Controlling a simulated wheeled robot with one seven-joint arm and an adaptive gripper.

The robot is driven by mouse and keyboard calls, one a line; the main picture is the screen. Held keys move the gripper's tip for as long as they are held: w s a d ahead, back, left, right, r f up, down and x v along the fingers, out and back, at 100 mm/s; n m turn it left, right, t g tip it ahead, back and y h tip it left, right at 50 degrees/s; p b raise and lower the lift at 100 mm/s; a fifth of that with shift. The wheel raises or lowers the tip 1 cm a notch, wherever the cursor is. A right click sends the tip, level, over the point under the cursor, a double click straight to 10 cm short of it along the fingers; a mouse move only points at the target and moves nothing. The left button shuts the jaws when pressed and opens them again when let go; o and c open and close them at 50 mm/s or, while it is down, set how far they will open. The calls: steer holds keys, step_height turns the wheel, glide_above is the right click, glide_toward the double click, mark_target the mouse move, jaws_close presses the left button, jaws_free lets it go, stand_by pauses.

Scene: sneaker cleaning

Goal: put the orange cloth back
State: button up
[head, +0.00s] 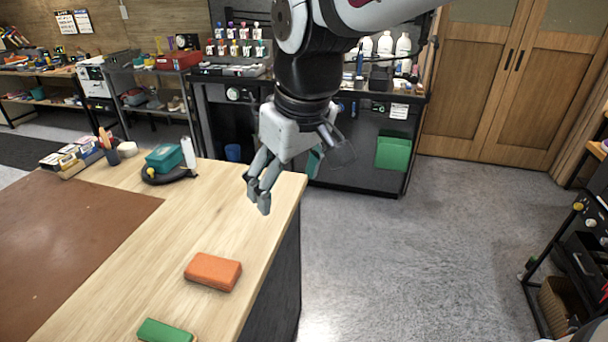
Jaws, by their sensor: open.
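The orange cloth (213,271), a folded block-like piece, lies flat on the wooden worktable (215,215) near its right edge. My gripper (280,186) hangs above the table's far right corner, beyond the cloth and to its right in the picture. Its fingers are spread apart, and nothing shows between them. The gripper is clear of the cloth and does not touch it.
A green block (166,331) lies near the front edge of the picture. A brown mat (85,250) covers the table's left. A teal box (164,157), a white bottle (188,152) and small boxes stand at the back. Open floor (400,260) lies to the right.

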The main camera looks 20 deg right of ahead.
steer(key=s+d+r+m+t, duration=0.1)
steer(key=s+d+m, duration=0.3)
steer(key=s, duration=0.7)
steer(key=shift+s+d+r+t+h, duration=0.2)
steer(key=shift+d+r+t+h, duration=0.1)
steer(key=shift+d+t, duration=0.25)
steer(key=shift+a, duration=0.1)
